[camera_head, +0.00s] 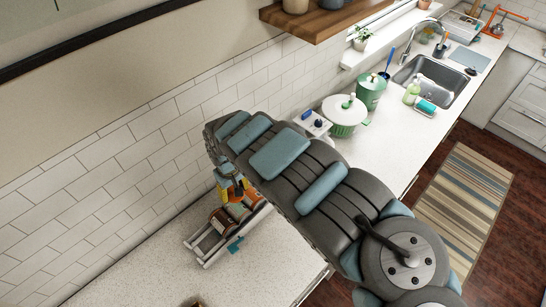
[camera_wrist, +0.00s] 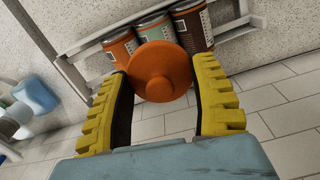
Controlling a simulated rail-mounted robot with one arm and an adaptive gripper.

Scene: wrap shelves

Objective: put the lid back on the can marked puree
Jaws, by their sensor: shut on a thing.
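In the wrist view an orange round lid (camera_wrist: 160,72) with a central knob is held between the yellow fingers of my gripper (camera_wrist: 163,75). Behind it, several cans stand or lie in a pale rack (camera_wrist: 88,88): an orange-labelled can (camera_wrist: 119,48) at left, a can (camera_wrist: 155,30) in the middle partly covered by the lid, and a dark brown can (camera_wrist: 194,28) at right. The label words are too small to read, so I cannot tell which is puree. In the head view my gripper (camera_head: 235,190) is over the rack (camera_head: 205,250), mostly hidden by my arm.
A white tiled wall (camera_head: 110,195) runs close beside the rack. A green-and-white pot (camera_head: 345,115), a green bin (camera_head: 370,92) and the sink (camera_head: 440,80) are further back. A wooden shelf (camera_head: 320,20) hangs above.

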